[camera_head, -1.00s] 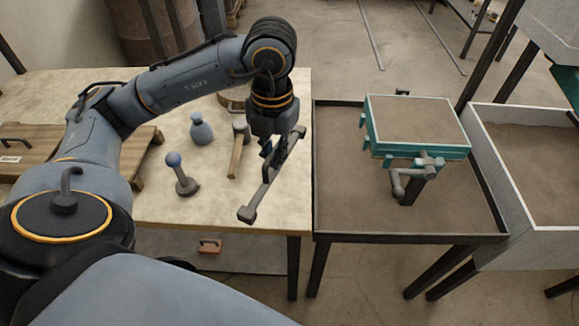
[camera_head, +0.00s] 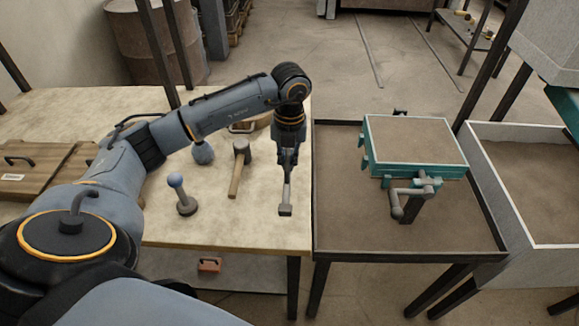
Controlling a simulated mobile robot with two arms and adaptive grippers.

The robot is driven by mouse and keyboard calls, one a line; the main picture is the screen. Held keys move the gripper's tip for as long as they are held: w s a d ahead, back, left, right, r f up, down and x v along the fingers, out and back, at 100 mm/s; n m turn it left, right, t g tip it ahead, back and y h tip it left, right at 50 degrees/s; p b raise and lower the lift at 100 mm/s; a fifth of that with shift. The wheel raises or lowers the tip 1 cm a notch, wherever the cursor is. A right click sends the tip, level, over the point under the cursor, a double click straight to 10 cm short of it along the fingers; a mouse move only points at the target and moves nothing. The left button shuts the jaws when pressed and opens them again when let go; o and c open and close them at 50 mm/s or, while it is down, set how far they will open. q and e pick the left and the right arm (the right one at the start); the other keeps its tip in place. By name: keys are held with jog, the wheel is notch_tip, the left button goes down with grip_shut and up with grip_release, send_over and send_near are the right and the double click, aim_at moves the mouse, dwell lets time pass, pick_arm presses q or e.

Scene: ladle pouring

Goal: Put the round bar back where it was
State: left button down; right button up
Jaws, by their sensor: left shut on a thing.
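My left gripper (camera_head: 288,160) points down over the right side of the pale work table (camera_head: 220,228). It is shut on a grey bar, the round bar (camera_head: 286,200), which has a wider block-like near end. The bar now points toward the camera, seen nearly end-on, and its far part is hidden behind the fingers. I cannot tell whether its near end touches the table or hangs just above it. My right gripper is not in view.
A wooden mallet (camera_head: 239,165), a blue-knobbed tool (camera_head: 184,195) and a blue flask (camera_head: 203,153) stand or lie left of the gripper. A dark-rimmed tray table (camera_head: 340,220) with a teal moulding box (camera_head: 416,150) adjoins on the right.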

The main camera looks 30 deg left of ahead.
pick_arm(q)
jog(key=shift+w+a+f, duration=0.2)
jog(key=shift+w+f, duration=0.5)
jog(key=shift+f, duration=0.05)
notch_tip(320, 180, down, 3)
jog(key=shift+f+p, duration=0.15)
jog(key=shift+p, duration=0.5)
jog(key=shift+f, duration=0.15)
jog(key=c, duration=1.4)
grip_release()
